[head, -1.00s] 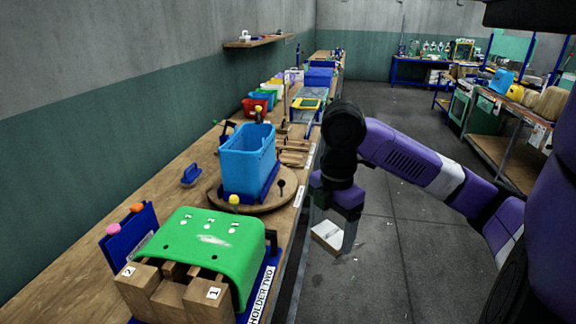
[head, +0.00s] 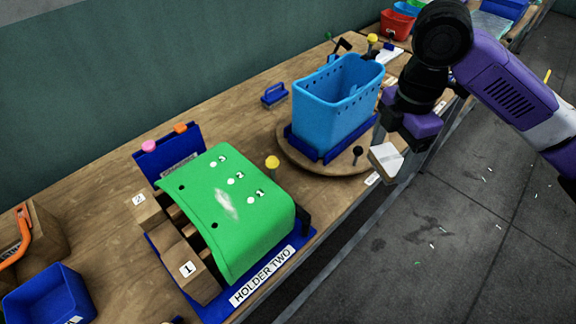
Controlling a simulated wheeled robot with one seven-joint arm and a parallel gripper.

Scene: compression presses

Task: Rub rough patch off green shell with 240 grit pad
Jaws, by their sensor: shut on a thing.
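The green shell (head: 234,232) lies over a wooden block fixture on the blue base labelled HOLDER TWO (head: 262,275), on the bench. A pale, whitish rough patch (head: 227,206) shows on its top, near white spots numbered 1, 2 and 3. My gripper (head: 393,150) is shut on a pale block-shaped pad (head: 385,158), at the bench's front edge, right of the shell and apart from it. Any grit marking on the pad cannot be read.
A light-blue bin (head: 335,105) stands on a round wooden turntable (head: 292,154) between shell and gripper. A yellow knob (head: 272,162) rises behind the shell. A blue rack (head: 168,155) with pink and orange knobs stands left, and a blue tray (head: 48,297) lies front left. Open floor lies right.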

